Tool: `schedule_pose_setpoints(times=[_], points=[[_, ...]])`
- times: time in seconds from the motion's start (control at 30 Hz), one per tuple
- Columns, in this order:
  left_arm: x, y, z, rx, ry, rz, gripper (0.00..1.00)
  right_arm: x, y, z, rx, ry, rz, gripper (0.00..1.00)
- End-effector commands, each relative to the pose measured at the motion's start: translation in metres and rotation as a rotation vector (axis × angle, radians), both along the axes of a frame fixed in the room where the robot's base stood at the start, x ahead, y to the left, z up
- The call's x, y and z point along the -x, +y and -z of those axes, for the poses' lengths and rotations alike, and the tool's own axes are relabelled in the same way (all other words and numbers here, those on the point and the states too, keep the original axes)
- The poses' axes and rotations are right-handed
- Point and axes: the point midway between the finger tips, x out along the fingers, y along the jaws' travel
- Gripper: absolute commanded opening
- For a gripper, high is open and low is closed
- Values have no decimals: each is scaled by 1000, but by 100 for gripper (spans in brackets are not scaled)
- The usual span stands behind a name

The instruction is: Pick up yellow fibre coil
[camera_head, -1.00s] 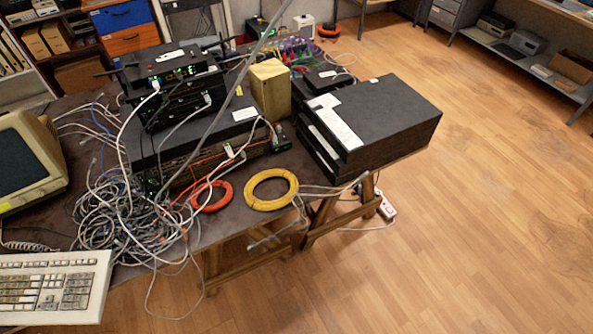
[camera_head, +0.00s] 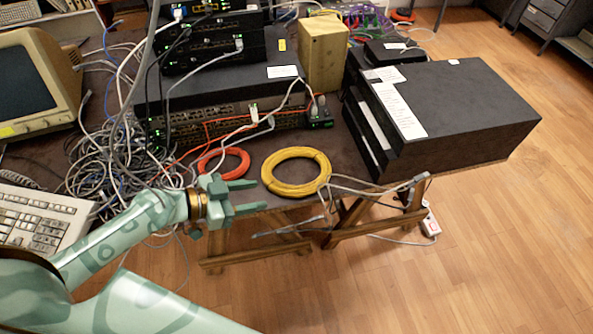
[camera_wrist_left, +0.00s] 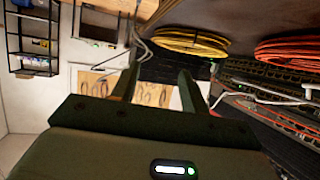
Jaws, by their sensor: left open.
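The yellow fibre coil (camera_head: 296,172) lies flat near the front edge of the table, between the orange coil and the black boxes. It also shows in the left wrist view (camera_wrist_left: 192,41), near the top and beyond the fingers. My left gripper (camera_head: 250,197) is open and empty. It is in front of the table edge, left of the yellow coil and apart from it. Its two fingers (camera_wrist_left: 157,88) show in the left wrist view with nothing between them. My right gripper is not in view.
An orange coil (camera_head: 222,163) lies left of the yellow one. Grey cables (camera_head: 115,165) heap at the left. Loose cable ends (camera_head: 345,190) hang over the edge right of the yellow coil. Stacked black boxes (camera_head: 440,110) stand at the right, network gear (camera_head: 210,95) behind.

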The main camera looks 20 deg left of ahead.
Motion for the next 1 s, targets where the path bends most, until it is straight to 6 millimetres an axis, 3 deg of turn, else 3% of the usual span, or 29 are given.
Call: schedule_pose_setpoints(times=[0.1,0.27,0.47,0.73,1.0], points=[[-22,-20,10,5,-2,-3,45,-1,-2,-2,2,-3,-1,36],[-41,-40,23,4,0,-2,45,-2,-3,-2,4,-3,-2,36],[-52,-50,31,3,3,-2,45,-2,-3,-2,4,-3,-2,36],[-80,-78,48,4,4,-2,45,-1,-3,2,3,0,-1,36],[-85,-83,50,1,3,-1,45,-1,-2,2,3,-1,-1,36]])
